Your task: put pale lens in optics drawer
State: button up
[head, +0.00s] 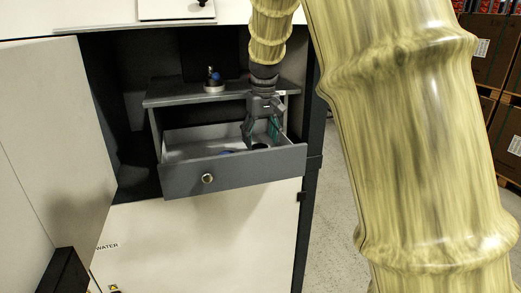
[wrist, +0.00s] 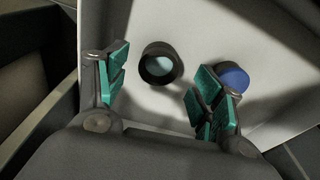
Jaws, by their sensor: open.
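The optics drawer (head: 232,176) is a grey drawer with a round knob, pulled open in the cabinet. My gripper (head: 262,136) points down into its right part, jaws open. In the wrist view, the pale lens (wrist: 161,63), a dark ring with pale bluish glass, lies on the light drawer floor. It lies between the two green-padded fingers and a little beyond them, with a visible gap to each. In the head view it is a small dark shape (head: 259,146) below my fingers. A blue lens (wrist: 234,78) lies right of it, partly covered by the right finger.
A small object with a white base and blue part (head: 214,80) stands on the shelf (head: 180,94) above the drawer. The open cabinet door (head: 62,125) is at the left. The drawer walls lie close around my gripper.

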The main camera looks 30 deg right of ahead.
jog(key=shift+s+r+b, duration=0.2)
jog(key=shift+r+b, duration=0.3)
jog(key=shift+r, duration=1.25)
